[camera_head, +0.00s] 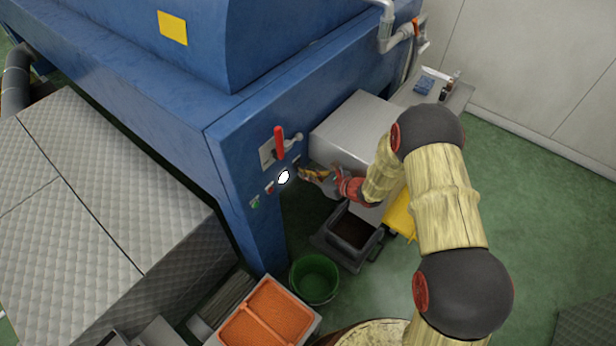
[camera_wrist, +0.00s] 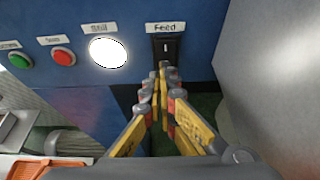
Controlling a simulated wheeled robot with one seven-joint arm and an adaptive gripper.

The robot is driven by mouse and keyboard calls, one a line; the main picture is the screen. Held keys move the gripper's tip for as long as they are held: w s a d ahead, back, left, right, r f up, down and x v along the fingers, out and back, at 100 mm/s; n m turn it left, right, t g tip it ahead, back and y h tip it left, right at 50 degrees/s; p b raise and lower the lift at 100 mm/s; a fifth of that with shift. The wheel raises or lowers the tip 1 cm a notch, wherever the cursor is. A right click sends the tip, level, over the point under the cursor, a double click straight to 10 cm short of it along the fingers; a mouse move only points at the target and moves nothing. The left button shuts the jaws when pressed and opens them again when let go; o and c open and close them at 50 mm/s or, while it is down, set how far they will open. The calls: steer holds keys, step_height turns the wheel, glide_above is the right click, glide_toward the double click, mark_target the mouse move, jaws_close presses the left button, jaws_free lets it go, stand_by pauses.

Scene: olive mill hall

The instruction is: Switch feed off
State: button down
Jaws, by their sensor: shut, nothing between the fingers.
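The feed switch (camera_wrist: 167,46) is a black rocker in a dark plate under a "Feed" label (camera_wrist: 165,28), on the blue machine panel in the wrist view. A small pale mark shows on its upper part. My gripper (camera_wrist: 162,70) is shut and empty, its fingertips at the lower edge of the switch and covering part of it. I cannot tell whether they touch it. In the head view my gripper (camera_head: 304,173) is close to the panel, right of the white lamp; the switch cannot be made out there.
Left of the switch are the lit white "Still" lamp (camera_wrist: 108,52), a red button (camera_wrist: 63,57) and a green button (camera_wrist: 19,60). A red-handled lever (camera_head: 279,143) is above. A grey metal box (camera_head: 352,130) stands close right. Below are a green bucket (camera_head: 314,278) and orange-filled crate (camera_head: 262,318).

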steer(key=shift+f, duration=0.1)
steer(key=shift+w+a+f+t+y+b, duration=0.3)
steer(key=shift+y+b, duration=0.1)
steer(key=shift+b, duration=0.8)
steer(key=shift+r, duration=0.3)
steer(key=shift+r+p, duration=0.65)
steer(key=shift+r, duration=0.15)
steer(key=shift+d+f, duration=0.1)
steer(key=shift+d, duration=0.05)
